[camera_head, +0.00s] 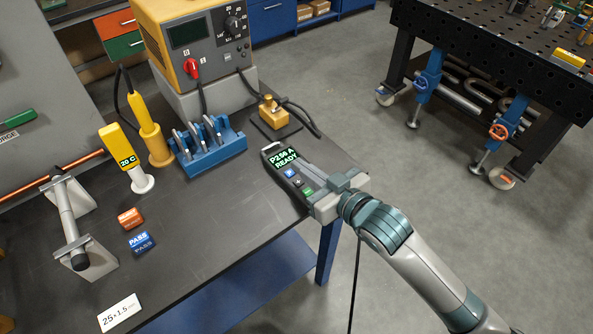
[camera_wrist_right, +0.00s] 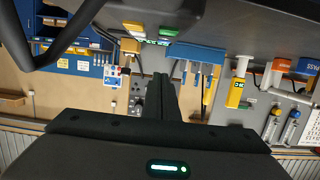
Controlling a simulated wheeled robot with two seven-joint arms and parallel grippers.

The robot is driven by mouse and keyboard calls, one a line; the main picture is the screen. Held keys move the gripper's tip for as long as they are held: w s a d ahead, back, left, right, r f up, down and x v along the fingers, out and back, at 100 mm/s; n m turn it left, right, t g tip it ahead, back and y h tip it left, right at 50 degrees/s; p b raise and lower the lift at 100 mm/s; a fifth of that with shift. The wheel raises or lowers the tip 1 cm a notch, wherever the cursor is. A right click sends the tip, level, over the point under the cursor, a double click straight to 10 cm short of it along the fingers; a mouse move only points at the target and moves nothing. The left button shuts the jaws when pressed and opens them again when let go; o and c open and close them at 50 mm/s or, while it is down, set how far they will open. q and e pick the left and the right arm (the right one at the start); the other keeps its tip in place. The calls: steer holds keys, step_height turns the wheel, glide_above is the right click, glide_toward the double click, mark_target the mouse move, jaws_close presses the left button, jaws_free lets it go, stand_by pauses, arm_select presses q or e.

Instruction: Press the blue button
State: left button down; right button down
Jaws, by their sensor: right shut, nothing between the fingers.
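A dark handheld unit (camera_head: 268,150) with a lit green screen reading READY lies near the table's right edge in the head view. Below its screen is a small blue button (camera_head: 291,173), with a green button (camera_head: 308,191) farther down. My right gripper (camera_head: 308,172) is right beside the unit, its shut fingers lying along the unit's right side; I cannot tell whether they touch it. The blue button shows uncovered. The shut fingers also show in the right wrist view (camera_wrist_right: 162,92). My left gripper is not in view.
A yellow meter (camera_head: 121,147), orange block (camera_head: 131,217) and blue PASS block (camera_head: 142,242) are left. The dark tabletop (camera_head: 215,235) is clear in the middle.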

mark_target(296, 180)
steer(key=x, duration=0.2)
steer(key=shift+w+a+f+p, duration=0.2)
steer(key=shift+w+f+p, duration=0.05)
steer(key=shift+f+p, duration=0.05)
step_height(296, 180, down, 2)
steer(key=shift+s+f, duration=0.1)
steer(key=shift+f, duration=0.05)
steer(key=shift+f+p, duration=0.3)
steer(key=shift+f, duration=0.35)
